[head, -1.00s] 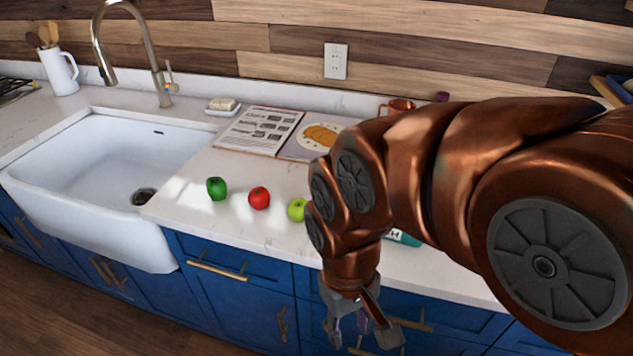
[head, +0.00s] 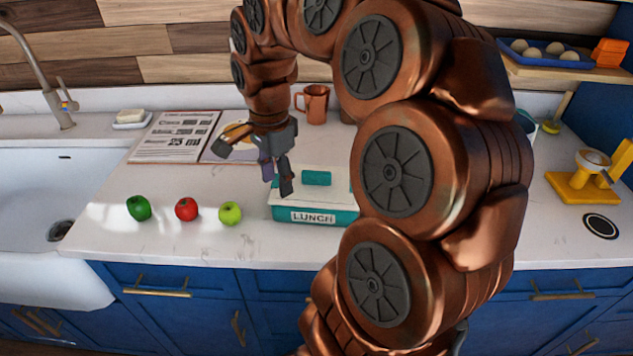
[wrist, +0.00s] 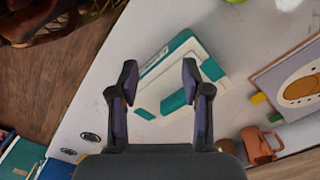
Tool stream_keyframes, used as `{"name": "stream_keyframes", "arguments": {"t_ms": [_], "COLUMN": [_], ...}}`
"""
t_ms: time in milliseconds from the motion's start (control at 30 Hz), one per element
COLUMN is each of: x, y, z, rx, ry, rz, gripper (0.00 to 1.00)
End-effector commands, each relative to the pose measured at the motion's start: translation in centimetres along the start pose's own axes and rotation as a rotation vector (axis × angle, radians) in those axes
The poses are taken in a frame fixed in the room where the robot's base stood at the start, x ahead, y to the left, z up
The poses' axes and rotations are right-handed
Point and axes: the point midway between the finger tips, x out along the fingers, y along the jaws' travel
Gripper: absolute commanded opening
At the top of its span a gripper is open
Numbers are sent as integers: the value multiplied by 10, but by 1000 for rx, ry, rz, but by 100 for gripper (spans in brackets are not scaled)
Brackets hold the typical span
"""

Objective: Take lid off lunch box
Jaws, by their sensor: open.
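The lunch box (head: 330,216) is teal with a "LUNCH" label on its front and stands on the counter, partly hidden at the right by my arm. Its pale lid (head: 288,187) is on, with a teal handle block (head: 316,178) on top. In the wrist view the box (wrist: 165,52) and the handle (wrist: 173,102) show between and beyond my fingers. My gripper (head: 262,172) is open and empty, pointing down above and just left of the handle, apart from it in the head view.
Green, red and light green apples (head: 186,209) sit left of the box. A copper mug (head: 315,104) and an open book (head: 175,137) are behind. The sink (head: 30,200) is at the left. A yellow appliance (head: 585,186) stands at the right.

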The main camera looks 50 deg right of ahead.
Motion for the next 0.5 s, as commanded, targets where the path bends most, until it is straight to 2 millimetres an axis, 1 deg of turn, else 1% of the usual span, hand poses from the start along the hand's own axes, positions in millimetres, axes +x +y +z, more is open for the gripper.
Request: {"name": "stream_keyframes", "arguments": {"t_ms": [33,100,200,300,333,400,500], "x": [-3,-5,-6,-7,-7,-6,-5], "y": [-7,-14,-17,-18,-18,-18,-17], "z": [-21,-48,-80,-106,-111,-120,-126], "rx": [131,308,524,685,721,780,823], "ry": [-3,-4,-4,-4,-3,-4,-3], "rz": [-7,-14,-20,-23,-24,-24,-24], "gripper": [48,48,48,48,48,48,48]}}
